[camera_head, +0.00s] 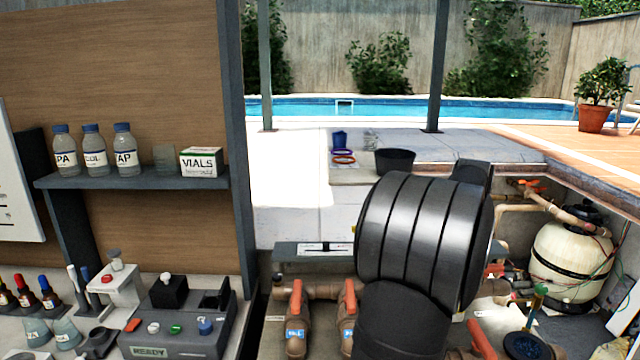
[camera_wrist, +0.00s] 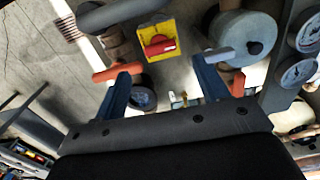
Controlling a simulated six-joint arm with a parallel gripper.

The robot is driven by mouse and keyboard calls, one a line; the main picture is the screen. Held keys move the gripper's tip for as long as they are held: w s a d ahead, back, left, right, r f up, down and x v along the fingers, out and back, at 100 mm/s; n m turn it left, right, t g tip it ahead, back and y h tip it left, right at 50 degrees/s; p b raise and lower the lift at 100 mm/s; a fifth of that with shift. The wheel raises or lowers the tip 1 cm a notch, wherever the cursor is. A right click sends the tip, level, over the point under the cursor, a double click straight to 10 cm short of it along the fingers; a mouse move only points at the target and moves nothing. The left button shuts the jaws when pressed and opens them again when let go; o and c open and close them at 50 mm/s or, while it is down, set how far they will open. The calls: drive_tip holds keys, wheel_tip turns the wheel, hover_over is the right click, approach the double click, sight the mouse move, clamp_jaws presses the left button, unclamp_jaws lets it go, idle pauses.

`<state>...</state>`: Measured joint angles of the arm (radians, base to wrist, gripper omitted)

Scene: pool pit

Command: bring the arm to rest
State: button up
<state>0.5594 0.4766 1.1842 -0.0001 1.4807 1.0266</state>
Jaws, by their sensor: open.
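In the wrist view my gripper (camera_wrist: 172,92) shows as two blue fingers spread wide apart, with nothing held between them. Beyond the fingers are a red rotary switch on a yellow plate (camera_wrist: 160,42) and some pipework, all apart from the fingers as far as I can tell. In the head view a large dark ribbed part of my arm fills the middle right. My gripper does not show in that view.
A shelf (camera_head: 130,180) holds labelled bottles and a vials box (camera_head: 201,161). A grey READY device (camera_head: 175,325) stands below. Pipes with orange-handled valves (camera_head: 296,300) and a cream filter tank (camera_head: 570,262) surround my arm. A black bucket (camera_head: 395,160) stands on the paving.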

wheel_tip(320, 180, down, 6)
drive_tip(key=shift+f, duration=0.2)
drive_tip(key=shift+r, duration=0.1)
idle(0.3)
